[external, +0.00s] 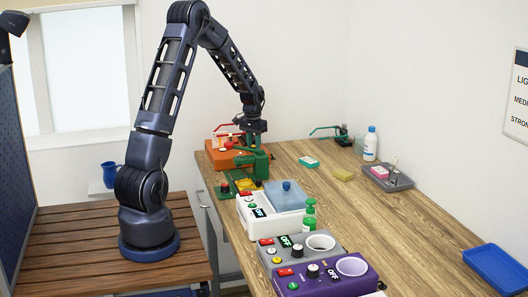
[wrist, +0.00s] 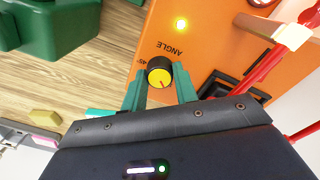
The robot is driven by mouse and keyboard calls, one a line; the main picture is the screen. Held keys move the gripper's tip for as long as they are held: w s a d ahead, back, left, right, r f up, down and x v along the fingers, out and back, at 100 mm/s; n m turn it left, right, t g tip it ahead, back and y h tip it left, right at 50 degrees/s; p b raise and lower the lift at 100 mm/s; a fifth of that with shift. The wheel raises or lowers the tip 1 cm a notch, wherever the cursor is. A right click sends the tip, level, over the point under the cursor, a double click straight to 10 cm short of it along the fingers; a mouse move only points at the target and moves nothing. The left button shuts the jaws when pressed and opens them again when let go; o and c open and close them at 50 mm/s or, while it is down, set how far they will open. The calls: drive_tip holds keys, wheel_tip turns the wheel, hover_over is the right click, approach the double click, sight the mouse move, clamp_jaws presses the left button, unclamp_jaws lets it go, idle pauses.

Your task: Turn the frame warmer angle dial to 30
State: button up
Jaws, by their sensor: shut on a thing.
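The orange frame warmer (external: 222,159) stands at the far left end of the wooden worktop. It also fills the upper right of the wrist view (wrist: 212,52). Its angle dial (wrist: 160,75) is a black knob with a yellow cap and a short dark mark near the cap's lower edge. The word ANGLE and a "45°" mark are printed upside down beside it. My gripper (wrist: 159,84) is shut on the dial, with one teal finger on each side. In the external view my gripper (external: 254,138) is over the warmer's right side, and the dial is hidden there.
A green device (external: 254,165) stands close in front of the warmer. White, grey and purple (external: 320,284) devices line the worktop's near left edge. The worktop's middle (external: 340,205) is clear.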

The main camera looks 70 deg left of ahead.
sight(254, 146)
drive_tip(key=m, duration=0.5)
drive_tip(key=shift+m, duration=0.3)
drive_tip(key=m, duration=0.5)
drive_tip(key=shift+w+m, duration=0.15)
drive_tip(key=shift+m, duration=0.25)
drive_tip(key=o, duration=1)
wheel_tip(254, 146, up, 11)
drive_tip(key=shift+a+f, duration=0.1)
drive_tip(key=shift+a, duration=0.05)
